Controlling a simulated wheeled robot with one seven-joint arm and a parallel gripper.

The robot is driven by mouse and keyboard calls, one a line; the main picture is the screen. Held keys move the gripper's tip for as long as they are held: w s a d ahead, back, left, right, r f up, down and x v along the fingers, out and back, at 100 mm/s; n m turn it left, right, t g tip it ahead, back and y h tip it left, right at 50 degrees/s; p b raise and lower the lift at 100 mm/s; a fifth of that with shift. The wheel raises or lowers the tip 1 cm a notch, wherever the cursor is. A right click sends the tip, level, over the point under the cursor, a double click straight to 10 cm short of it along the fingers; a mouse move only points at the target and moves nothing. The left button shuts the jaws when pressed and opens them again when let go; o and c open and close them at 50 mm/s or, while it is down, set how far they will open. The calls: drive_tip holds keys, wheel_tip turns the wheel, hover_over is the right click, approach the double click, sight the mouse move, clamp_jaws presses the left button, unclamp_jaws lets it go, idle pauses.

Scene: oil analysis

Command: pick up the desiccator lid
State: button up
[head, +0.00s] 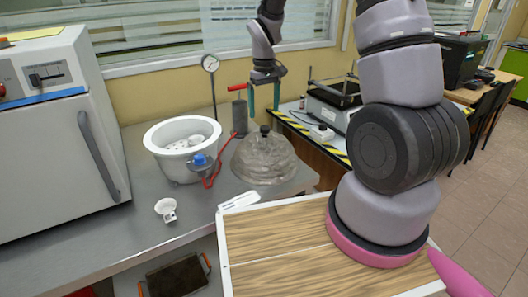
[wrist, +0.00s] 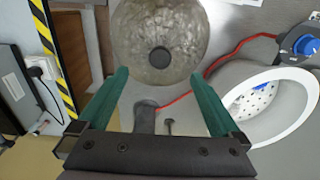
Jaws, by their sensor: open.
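The desiccator lid (head: 264,160) is a translucent grey-brown dome with a dark knob on top, lying dome up on the grey metal bench. In the wrist view the lid (wrist: 140,30) shows from above at the top, its black knob near its middle. My gripper (head: 263,108) is above the lid in the head view, its two green fingers apart on either side of the knob with a gap below them. In the wrist view my gripper (wrist: 158,75) is open and empty, its fingertips near the lid's lower edge. The lid's far side is partly cut off there.
The white desiccator bowl (head: 150,145) with a perforated plate stands left of the lid.

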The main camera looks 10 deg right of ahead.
sight(265, 127)
wheel_tip(265, 127, down, 8)
drive_tip(key=shift+s+f, duration=0.1)
drive_tip(key=shift+f, duration=0.15)
drive_tip(key=shift+s, duration=0.1)
clamp_jaws()
